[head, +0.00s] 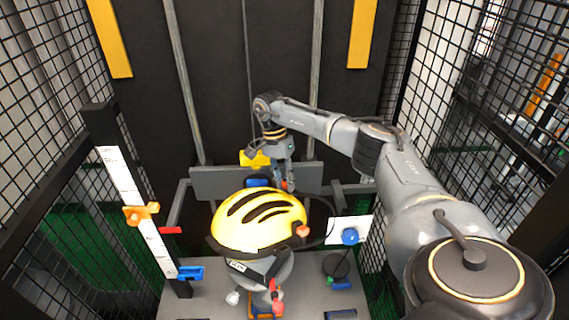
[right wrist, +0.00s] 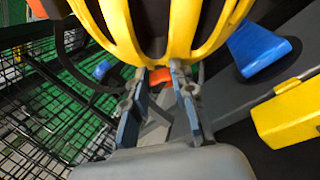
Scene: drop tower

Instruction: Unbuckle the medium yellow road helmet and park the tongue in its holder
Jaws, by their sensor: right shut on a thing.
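The yellow road helmet (head: 258,220), with dark vents, sits on a grey headform (head: 270,272) in the head view. Its yellow ribs (right wrist: 150,30) fill the top of the right wrist view. A dark strap and a red piece (head: 276,292) show at the headform's front. A small orange-red part (head: 302,231) is at the helmet's right side. My right gripper (head: 286,184) is behind the helmet, its fingertips closed around an orange-red piece (right wrist: 160,77); I cannot tell whether this is the tongue. The tongue's holder cannot be made out for sure. My left gripper is out of view.
A white scale (head: 135,205) with an orange clamp (head: 141,214) stands at the left. A yellow block (head: 254,159) and grey crossbar (head: 215,182) are behind the helmet. A white panel with a blue knob (head: 350,236) stands at right. Mesh walls enclose both sides.

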